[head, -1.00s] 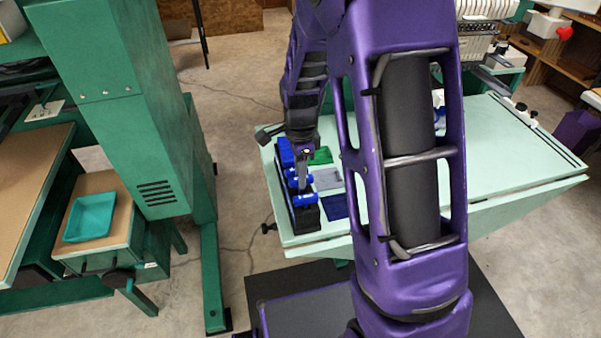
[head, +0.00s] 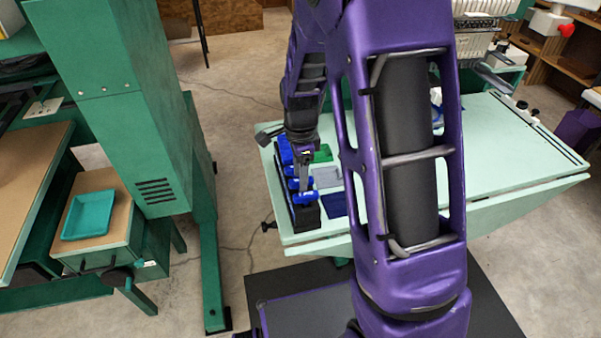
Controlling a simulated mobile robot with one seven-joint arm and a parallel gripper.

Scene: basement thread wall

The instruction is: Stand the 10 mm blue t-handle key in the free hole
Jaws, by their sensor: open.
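A black holder block (head: 305,221) stands on the left end of the pale green table. Several blue t-handle keys stand in it in a row, with one blue handle (head: 304,198) near the front end and another blue handle (head: 285,150) at the back. I cannot read their sizes, and I cannot make out the free hole. My gripper (head: 303,187) points down over the row, close to the front blue handle, and is open. Whether it touches that handle is too small to tell. My forearm hides part of the table behind it.
Green, grey and dark blue patches (head: 327,177) lie on the table right of the block. The pale green table top (head: 510,160) is largely clear further right. A green machine column (head: 130,110) stands at the left, with a teal tray (head: 89,215) beside it.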

